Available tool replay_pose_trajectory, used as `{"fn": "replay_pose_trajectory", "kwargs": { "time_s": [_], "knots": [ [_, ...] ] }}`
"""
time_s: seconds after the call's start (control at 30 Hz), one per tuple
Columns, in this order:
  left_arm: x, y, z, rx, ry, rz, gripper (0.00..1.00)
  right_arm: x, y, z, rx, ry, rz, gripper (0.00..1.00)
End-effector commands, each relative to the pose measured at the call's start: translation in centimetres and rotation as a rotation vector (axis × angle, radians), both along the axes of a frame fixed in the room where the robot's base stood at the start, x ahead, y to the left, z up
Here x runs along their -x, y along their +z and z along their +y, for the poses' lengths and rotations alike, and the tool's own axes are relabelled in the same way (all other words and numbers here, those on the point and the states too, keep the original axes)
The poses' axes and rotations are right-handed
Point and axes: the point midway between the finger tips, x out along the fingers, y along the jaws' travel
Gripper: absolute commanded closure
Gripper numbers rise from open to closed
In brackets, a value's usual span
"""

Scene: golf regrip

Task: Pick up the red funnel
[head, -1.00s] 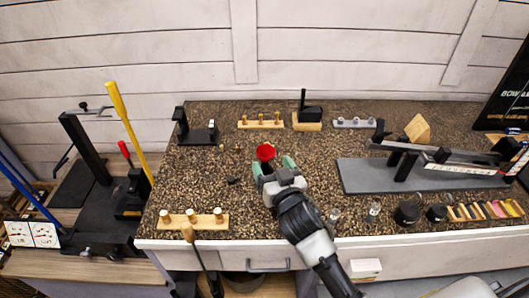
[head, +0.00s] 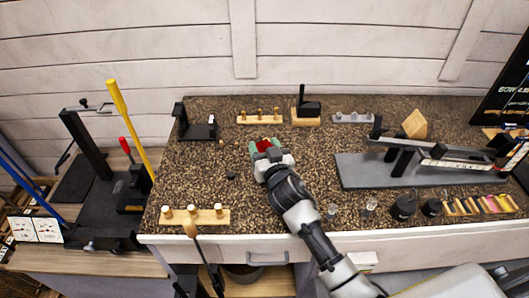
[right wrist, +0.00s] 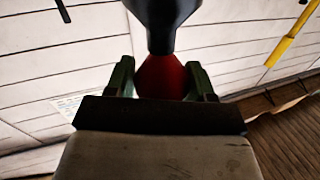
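The red funnel (head: 263,145) stands on the speckled counter, in its middle left part. My right gripper (head: 264,147) reaches in from the front, with one green finger on each side of the funnel. The fingers appear closed on it. In the right wrist view the red funnel (right wrist: 161,78) shows between the two green fingers (right wrist: 161,82), and a dark shape overlaps its upper part. I cannot tell what this dark shape is. I see no clear gap between the funnel and the counter. My left gripper is not in view.
A wooden peg rack (head: 258,117) and a black tool on a wood block (head: 306,112) stand behind. Another peg rack (head: 195,216) lies at the front left. A grey plate with a long fixture (head: 372,178) fills the right. The counter left of the funnel is mostly free.

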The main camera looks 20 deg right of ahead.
Motion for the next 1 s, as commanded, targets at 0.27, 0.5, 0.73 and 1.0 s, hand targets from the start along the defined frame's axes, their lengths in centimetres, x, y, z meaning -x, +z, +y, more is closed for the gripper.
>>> {"fn": "replay_pose_trajectory", "kwargs": {
  "time_s": [0.27, 0.5, 0.73, 1.0],
  "knots": [
    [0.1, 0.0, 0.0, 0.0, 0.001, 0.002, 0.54, 0.0, 0.0, 0.0, 0.0, 0.0, 0.0, 0.69],
    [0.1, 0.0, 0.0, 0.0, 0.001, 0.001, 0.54, 0.0, 0.7, 0.0, 0.001, 0.0, -0.003, 0.69],
    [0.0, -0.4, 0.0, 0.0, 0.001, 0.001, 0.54, 0.0, 4.0, 0.0, 0.002, 0.0, -0.007, 0.69],
    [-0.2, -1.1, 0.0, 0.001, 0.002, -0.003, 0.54, 3.6, 7.4, -4.9, 0.008, -0.001, -0.003, 0.69]
  ]
}}
